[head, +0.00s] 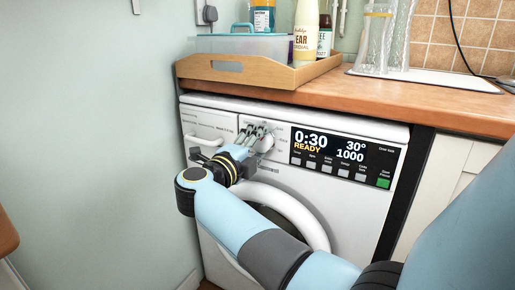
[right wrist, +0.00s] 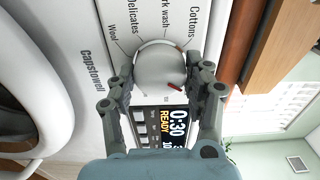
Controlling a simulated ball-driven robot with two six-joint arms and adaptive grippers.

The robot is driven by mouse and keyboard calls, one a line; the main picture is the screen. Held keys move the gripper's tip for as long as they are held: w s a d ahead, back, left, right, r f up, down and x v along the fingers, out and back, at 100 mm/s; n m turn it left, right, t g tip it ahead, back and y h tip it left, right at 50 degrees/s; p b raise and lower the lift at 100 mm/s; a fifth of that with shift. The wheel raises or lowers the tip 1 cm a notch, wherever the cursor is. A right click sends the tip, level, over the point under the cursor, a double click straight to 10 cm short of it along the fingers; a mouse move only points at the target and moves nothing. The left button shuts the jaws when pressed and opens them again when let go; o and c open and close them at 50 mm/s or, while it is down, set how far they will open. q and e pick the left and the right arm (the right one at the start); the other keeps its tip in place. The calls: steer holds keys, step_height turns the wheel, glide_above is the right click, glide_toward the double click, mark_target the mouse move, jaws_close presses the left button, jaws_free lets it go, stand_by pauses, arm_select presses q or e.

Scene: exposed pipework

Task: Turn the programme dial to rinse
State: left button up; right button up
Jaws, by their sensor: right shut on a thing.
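The programme dial (right wrist: 158,66) is a round pale knob on the washing machine (head: 360,212). A red mark shows on the dial's lower right in the right wrist view. Printed labels around it read Wool, Delicates, a partly hidden "wash" and Cottons; I cannot read a rinse label. My right gripper (head: 258,138) is shut on the dial, with one finger on each side of it, as the right wrist view (right wrist: 162,75) also shows. In the head view the fingers partly hide the dial. The display (head: 342,152) reads 0:30, READY, 30° and 1000. My left gripper is out of view.
A wooden tray (head: 283,78) with a plastic box and bottles stands on the worktop (head: 420,98) above the machine. Glasses (head: 378,38) stand at the back right. The round door (head: 312,225) is below the dial. A plain wall is at the left.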

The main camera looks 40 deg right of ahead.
steer(key=m, duration=0.1)
steer(key=m+b, duration=0.1)
steer(key=shift+f+m, duration=0.25)
steer(key=shift+m, duration=0.15)
steer(key=m+b, duration=0.2)
steer(key=m, duration=0.1)
steer(key=shift+m+b, duration=0.45)
steer(key=shift+m, duration=0.85)
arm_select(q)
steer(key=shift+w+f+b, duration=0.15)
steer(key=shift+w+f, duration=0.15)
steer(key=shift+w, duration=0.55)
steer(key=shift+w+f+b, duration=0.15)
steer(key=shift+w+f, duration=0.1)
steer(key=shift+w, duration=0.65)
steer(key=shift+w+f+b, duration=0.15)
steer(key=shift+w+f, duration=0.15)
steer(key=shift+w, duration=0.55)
arm_select(e)
steer(key=shift+r+m, duration=0.1)
steer(key=shift+m, duration=0.3)
steer(key=o, duration=1.2)
steer(key=shift+r, duration=0.1)
